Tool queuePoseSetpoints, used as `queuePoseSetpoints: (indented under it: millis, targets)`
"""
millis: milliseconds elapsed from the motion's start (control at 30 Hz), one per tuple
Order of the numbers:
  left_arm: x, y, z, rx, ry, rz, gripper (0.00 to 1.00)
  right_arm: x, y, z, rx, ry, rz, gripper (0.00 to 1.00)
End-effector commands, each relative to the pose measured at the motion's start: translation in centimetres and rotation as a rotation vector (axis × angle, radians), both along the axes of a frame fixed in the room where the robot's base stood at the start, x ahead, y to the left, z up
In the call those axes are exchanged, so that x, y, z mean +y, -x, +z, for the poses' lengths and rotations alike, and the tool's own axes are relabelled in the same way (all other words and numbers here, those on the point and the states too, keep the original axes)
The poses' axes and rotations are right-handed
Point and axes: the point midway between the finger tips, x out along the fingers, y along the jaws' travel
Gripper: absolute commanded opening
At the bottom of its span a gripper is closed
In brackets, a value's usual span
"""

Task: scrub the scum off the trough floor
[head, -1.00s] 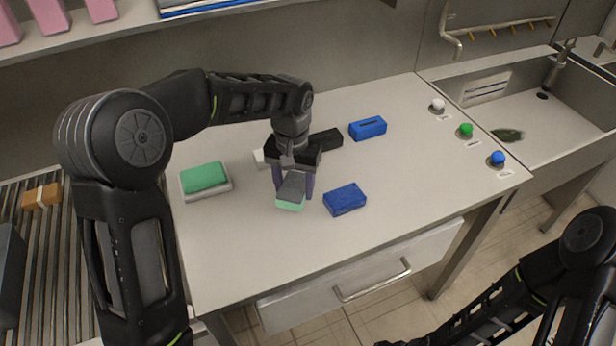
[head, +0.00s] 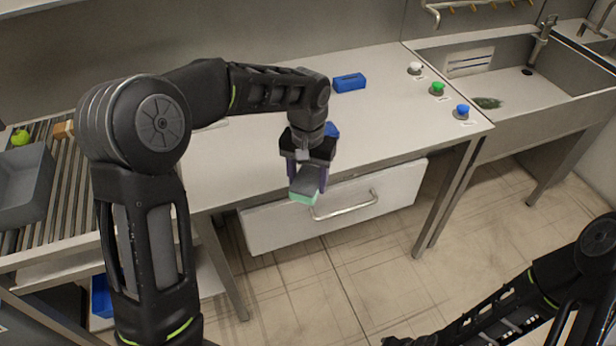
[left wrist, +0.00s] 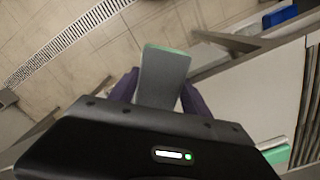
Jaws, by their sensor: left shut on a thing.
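My left gripper (head: 307,182) is shut on a grey scrubber with a green pad (head: 303,196). It holds it pad-down, in front of the counter's front edge and above the drawer handle in the picture. In the left wrist view the scrubber (left wrist: 163,75) sits between the two purple fingers. The sink trough (head: 545,105) is at the right, with a dark green scum patch (head: 487,103) on its floor. The gripper is well left of the trough. My right arm comes in at the lower right; its gripper is out of the picture.
On the counter (head: 390,130) stand a blue block (head: 349,82) and white, green and blue knobs (head: 462,111) beside the trough. A drawer (head: 270,228) with a handle is below. A tap (head: 541,38) stands behind the trough. A roller conveyor with a grey crate (head: 25,185) is at the left.

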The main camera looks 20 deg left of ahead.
Motion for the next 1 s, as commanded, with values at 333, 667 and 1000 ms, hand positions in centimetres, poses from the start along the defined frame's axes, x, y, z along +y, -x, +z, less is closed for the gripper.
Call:
queuePoseSetpoints:
  millis: [333,667,1000]
  targets:
    - [0.0,1.7,-5.9,0.008,-0.002,-0.001,0.23,0.0,0.0,0.0,-0.001,-0.001,0.001,0.0]
    - [0.0,3.9,-13.9,0.009,-0.001,-0.002,0.23,0.0,0.0,0.0,-0.001,0.0,0.0,0.0]
    - [0.0,3.9,-14.6,0.003,0.0,0.0,0.23,0.0,0.0,0.0,0.0,0.0,0.0,0.0]
